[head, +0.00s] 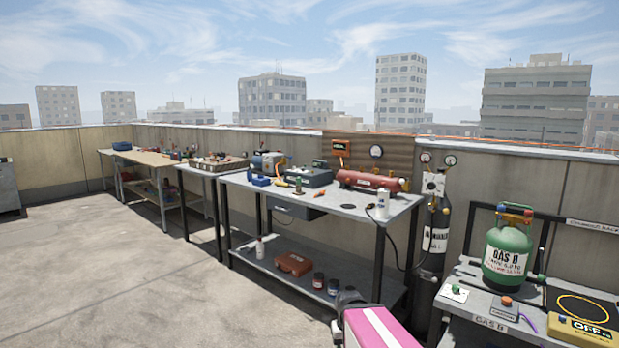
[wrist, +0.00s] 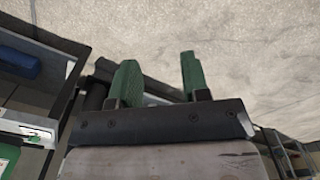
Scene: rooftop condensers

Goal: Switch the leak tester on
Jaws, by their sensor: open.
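My gripper (wrist: 159,64) shows in the wrist view with two green fingers apart and nothing between them; pale concrete floor lies beyond. No device carries a label I can read as a leak tester. A dark green box-shaped device (head: 308,178) sits on the middle bench in the head view; its switch is too small to make out. A yellow device (head: 580,331) with a display reading OFF sits at the lower right, on the grey bench. I cannot tell which, if either, is the leak tester. My gripper is not seen touching any device.
The middle bench (head: 345,208) also holds a red tank (head: 370,181), a blue-grey machine (head: 268,163) and a white bottle (head: 382,203). A dark cylinder (head: 432,245) stands between the benches. A green gas bottle (head: 507,252) stands on the right bench.

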